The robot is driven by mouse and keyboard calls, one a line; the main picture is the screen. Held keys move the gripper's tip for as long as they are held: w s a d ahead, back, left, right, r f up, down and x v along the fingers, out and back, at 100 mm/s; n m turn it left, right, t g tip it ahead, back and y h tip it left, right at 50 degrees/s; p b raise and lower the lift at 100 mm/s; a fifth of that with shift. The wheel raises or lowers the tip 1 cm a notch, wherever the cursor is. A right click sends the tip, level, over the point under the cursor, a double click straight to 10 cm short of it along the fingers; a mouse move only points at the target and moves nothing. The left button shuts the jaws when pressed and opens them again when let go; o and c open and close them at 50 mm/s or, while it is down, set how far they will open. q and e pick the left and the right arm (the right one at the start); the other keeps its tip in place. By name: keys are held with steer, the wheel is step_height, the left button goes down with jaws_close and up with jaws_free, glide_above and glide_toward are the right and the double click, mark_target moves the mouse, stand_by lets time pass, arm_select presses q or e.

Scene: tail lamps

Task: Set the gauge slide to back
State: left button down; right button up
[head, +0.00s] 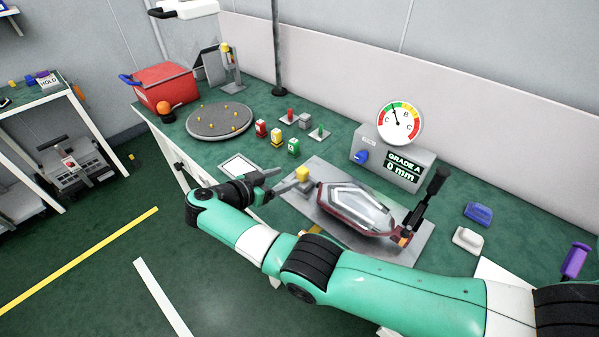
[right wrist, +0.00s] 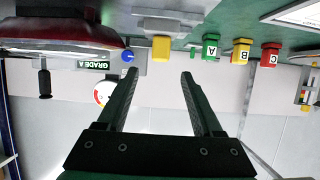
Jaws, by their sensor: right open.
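A yellow block (head: 303,173), which looks like the knob of the gauge slide, sits on a grey metal mount at the left end of the fixture plate (head: 420,241). My right gripper (head: 284,178) is open and empty just left of it, fingers pointing toward it. In the right wrist view, which is upside down, the yellow block (right wrist: 161,48) lies ahead of the gap between the fingertips (right wrist: 161,74), apart from them. A red-rimmed tail lamp (head: 355,208) lies on the plate. The gauge box (head: 422,155) reads "GRADE A 0 mm". My left gripper is out of view.
A black-handled clamp (head: 437,184) stands at the plate's right end. Red, yellow and green blocks (head: 293,147) and a round grey turntable (head: 219,121) are behind to the left. A blue knob (head: 361,157) is on the gauge box. A white-framed panel (head: 238,166) lies near the gripper.

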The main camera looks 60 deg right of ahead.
mark_target(300, 171)
steer(key=b+x, duration=0.2)
steer(key=x, duration=0.6)
steer(key=shift+s+d+f, duration=0.1)
steer(key=shift+d+f, duration=0.05)
steer(key=shift+d, duration=0.4)
jaws_close()
stand_by(0.7)
